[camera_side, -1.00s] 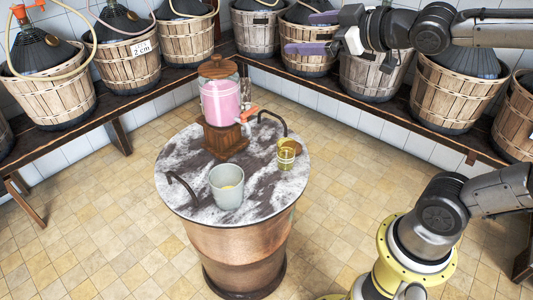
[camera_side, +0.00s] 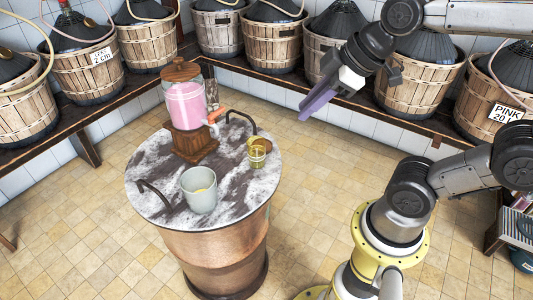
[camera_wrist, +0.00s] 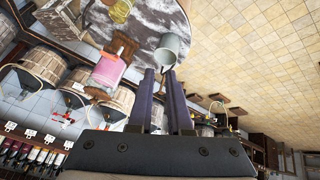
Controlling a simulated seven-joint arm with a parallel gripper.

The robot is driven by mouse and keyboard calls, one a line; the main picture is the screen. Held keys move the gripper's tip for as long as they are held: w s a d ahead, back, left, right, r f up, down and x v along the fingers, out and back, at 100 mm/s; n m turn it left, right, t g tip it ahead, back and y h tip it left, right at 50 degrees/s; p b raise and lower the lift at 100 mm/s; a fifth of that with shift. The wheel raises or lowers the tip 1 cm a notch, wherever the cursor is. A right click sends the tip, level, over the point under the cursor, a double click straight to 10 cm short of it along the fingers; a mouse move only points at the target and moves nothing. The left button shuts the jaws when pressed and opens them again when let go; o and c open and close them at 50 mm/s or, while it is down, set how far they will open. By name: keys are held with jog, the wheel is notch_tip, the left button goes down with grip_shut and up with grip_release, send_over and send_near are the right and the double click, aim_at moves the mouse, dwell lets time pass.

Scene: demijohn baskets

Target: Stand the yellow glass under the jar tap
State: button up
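The small yellow glass (camera_side: 257,158) stands upright on the round marble top (camera_side: 150,165), to the right of the jar and apart from it. It also shows at the top of the wrist view (camera_wrist: 120,11). The jar (camera_side: 186,104) holds pink liquid and sits on a wooden stand (camera_side: 192,144); it also shows in the wrist view (camera_wrist: 108,70). Its orange-handled tap (camera_side: 216,116) points right, toward the glass side. My gripper (camera_side: 306,114) hangs in the air right of the table, above the glass's height, its purple fingers apart and empty. The fingers also show in the wrist view (camera_wrist: 160,72).
Basketed demijohns (camera_side: 414,85) line the wall benches.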

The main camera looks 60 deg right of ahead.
jog(key=w+d, duration=0.1)
jog(key=w, duration=0.1)
jog(key=w+d+f+n, duration=0.1)
jog(key=w, duration=0.2)
jog(key=w+d+f+n, duration=0.1)
jog(key=w, duration=0.2)
jog(key=shift+f+g, duration=0.25)
jog(key=shift+g, duration=0.05)
grip_shut()
jog(key=m+g, duration=0.1)
jog(key=g, duration=0.1)
send_over(257, 153)
jog(key=s+d, duration=0.6)
notch_tip(257, 153, down, 16)
jog(key=shift+m+g+y, duration=0.3)
jog(key=shift+m+g, duration=0.2)
jog(key=shift+m, duration=0.2)
jog(key=f, duration=1.3)
jog(key=shift+w+d+f, duration=0.2)
jog(key=shift+f, duration=0.2)
jog(key=shift+w+a, duration=0.3)
jog(key=shift+w, duration=0.25)
jog(key=shift+w+a, duration=0.3)
jog(key=shift+w, duration=0.25)
jog(key=shift+w+a, duration=0.4)
jog(key=shift+w, duration=0.3)
